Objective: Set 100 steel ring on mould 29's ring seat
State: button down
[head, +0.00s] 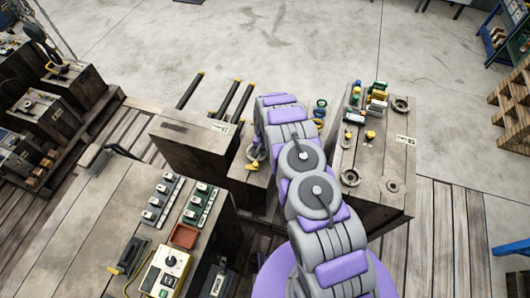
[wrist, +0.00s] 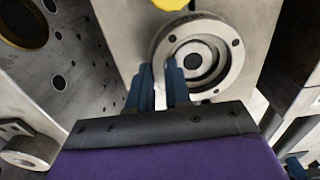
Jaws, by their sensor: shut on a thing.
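In the wrist view the steel ring (wrist: 236,57), a flat grey ring with bolt holes, is at upper centre. My gripper (wrist: 160,72) is shut on its lower left rim, one blue finger outside the ring and one inside its opening. The ring lies over or very close to a grey mould face (wrist: 125,40); I cannot tell whether it touches. Stepped circles and a dark centre hole show through it, while the seat's edge is mostly covered. Mould number labels are unreadable.
A yellow part (wrist: 172,3) sits just above the ring in the wrist view. A mould block (head: 390,160) with rings and coloured fittings stands right of my arm. Left is a block (head: 190,140) with black bars; nearer is a bench (head: 85,225) with control boxes.

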jog(key=shift+f, duration=0.1)
dwell(0.3)
jog(key=c, duration=1)
grip_release()
jog(key=s+d+r+n+p, duration=0.1)
jog(key=s+r+p, duration=0.15)
jog(key=r, duration=1.35)
jog(key=s+d+r+p, duration=0.1)
jog(key=s+r, duration=0.2)
jog(key=r, duration=1.3)
jog(key=s+d+r+n+g, duration=0.1)
jog(key=s+d+r, duration=0.2)
jog(key=s+r, duration=0.75)
jog(key=s+d+r+n, duration=0.1)
jog(key=s+d+r, duration=0.1)
jog(key=s+r, duration=0.9)
jog(key=shift+n+g, duration=0.4)
jog(key=shift+n, duration=0.3)
jog(key=s, duration=0.5)
jog(key=s+d, duration=0.1)
jog(key=s, duration=0.5)
jog(key=s+d+r, duration=0.1)
jog(key=s, duration=0.5)
jog(key=shift+s, duration=0.1)
